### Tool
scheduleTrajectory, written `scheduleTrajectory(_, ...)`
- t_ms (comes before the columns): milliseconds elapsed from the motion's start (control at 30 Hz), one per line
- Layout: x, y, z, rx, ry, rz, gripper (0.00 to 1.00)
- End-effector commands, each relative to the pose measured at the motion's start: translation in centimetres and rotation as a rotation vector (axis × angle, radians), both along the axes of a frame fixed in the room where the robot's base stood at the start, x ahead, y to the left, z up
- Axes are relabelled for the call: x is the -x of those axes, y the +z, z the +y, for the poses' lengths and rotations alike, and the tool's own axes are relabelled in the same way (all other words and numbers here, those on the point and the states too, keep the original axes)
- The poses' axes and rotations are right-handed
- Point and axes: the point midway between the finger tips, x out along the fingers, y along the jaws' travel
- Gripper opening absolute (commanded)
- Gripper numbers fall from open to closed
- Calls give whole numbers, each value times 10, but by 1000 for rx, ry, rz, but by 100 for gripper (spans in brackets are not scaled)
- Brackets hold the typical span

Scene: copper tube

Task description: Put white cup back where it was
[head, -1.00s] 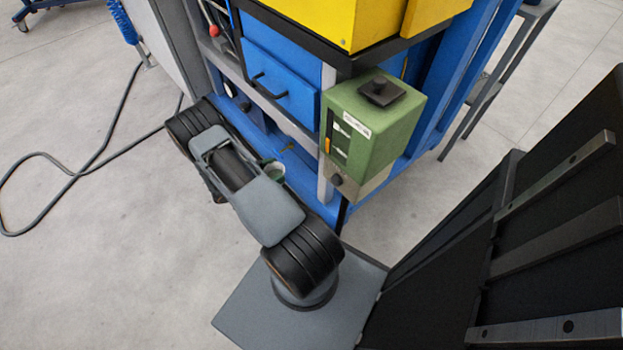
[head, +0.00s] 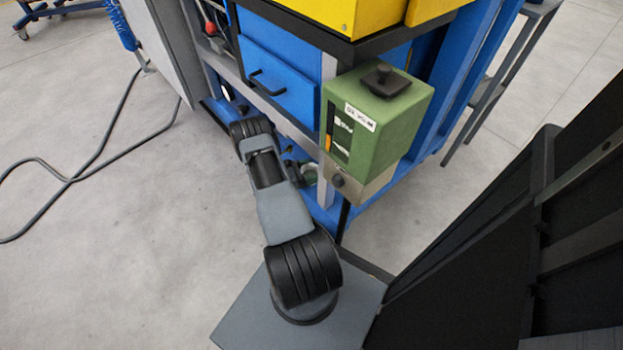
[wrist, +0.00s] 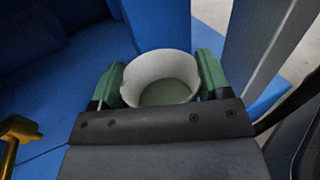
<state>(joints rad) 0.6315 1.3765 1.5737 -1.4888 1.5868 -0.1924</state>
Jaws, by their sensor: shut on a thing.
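The white cup (wrist: 163,64) sits upright between the two green fingers of my gripper (wrist: 163,84) in the wrist view. The gripper is shut on it, one finger against each side, and the inside of the cup looks empty. In the head view my gripper (head: 309,172) is low at the blue cart, beside its corner post, mostly hidden by my arm. I cannot tell whether the cup's bottom touches the blue shelf (wrist: 75,105).
A grey post (wrist: 262,45) stands close to the right of the cup. A brass-coloured part (wrist: 14,135) is at the left of the wrist view. A green box (head: 385,125) hangs on the cart's corner above my gripper. A blue drawer (head: 282,75) is above the shelf.

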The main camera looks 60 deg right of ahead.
Motion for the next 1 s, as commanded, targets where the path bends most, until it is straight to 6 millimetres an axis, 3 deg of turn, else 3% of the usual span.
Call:
scheduleTrajectory(167,2,-10,-6,-1,0,1,41)
scheduleTrajectory(400,2,-41,-8,0,2,0,41)
scheduleTrajectory(833,2,-45,-8,0,1,0,41)
scheduleTrajectory(867,2,-44,-8,0,1,0,71)
scheduleTrajectory(1000,2,-43,-8,0,1,0,84)
